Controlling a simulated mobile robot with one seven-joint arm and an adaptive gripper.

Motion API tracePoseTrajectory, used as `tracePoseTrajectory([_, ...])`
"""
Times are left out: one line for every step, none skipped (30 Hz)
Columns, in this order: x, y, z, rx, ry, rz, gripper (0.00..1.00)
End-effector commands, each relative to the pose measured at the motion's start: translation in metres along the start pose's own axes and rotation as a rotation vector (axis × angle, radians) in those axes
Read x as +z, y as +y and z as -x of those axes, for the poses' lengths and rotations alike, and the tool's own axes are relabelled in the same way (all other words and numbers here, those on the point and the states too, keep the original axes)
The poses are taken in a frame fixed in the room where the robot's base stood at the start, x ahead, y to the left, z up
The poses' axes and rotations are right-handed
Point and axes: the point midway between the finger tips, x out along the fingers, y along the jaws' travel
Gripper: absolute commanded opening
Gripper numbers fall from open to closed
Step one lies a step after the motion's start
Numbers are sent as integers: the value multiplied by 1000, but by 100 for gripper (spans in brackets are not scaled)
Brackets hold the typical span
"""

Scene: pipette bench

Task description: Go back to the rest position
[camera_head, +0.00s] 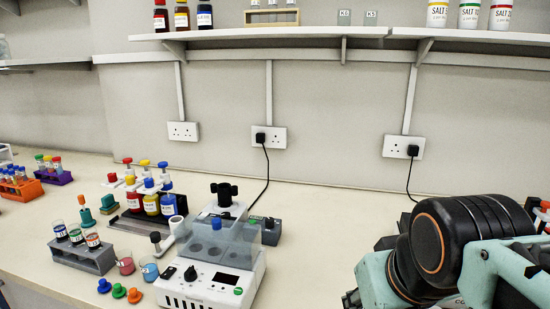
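My arm fills the lower right corner of the head view, with a mint-green link and a large black ringed joint over the right part of the bench. I cannot make out my gripper or its fingers, so whether it holds anything is not shown. The bench (310,225) runs along the wall, and my arm hides its right part.
A white lab machine (205,284) with a clear cover stands left of my arm. Left of it are a bottle rack, a grey vial rack (84,256), beakers and several coloured caps. Bench between machine and arm is clear. A shelf (290,32) hangs above.

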Motion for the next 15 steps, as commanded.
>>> tracePoseTrajectory([26,-10,-11,-7,-42,-68,34])
tracePoseTrajectory([40,-17,-16,-12,-66,-110,34])
tracePoseTrajectory([33,-18,-4,-17,-70,-125,34])
tracePoseTrajectory([26,-17,5,-17,-66,-119,34])
tracePoseTrajectory([23,-16,10,-17,-67,-117,34])
tracePoseTrajectory([19,-16,16,-18,-67,-115,34])
tracePoseTrajectory([16,-16,20,-18,-67,-115,34])
tracePoseTrajectory([13,-15,25,-18,-67,-114,34])
tracePoseTrajectory([9,-14,32,-18,-67,-113,34])
tracePoseTrajectory([6,-14,37,-18,-67,-113,34])
tracePoseTrajectory([2,-14,42,-18,-67,-113,34])
tracePoseTrajectory([-2,-13,49,-18,-66,-112,34])
tracePoseTrajectory([-5,-12,55,-17,-66,-112,34])
tracePoseTrajectory([-9,-12,60,-17,-66,-111,34])
tracePoseTrajectory([-13,-11,67,-17,-66,-111,34])
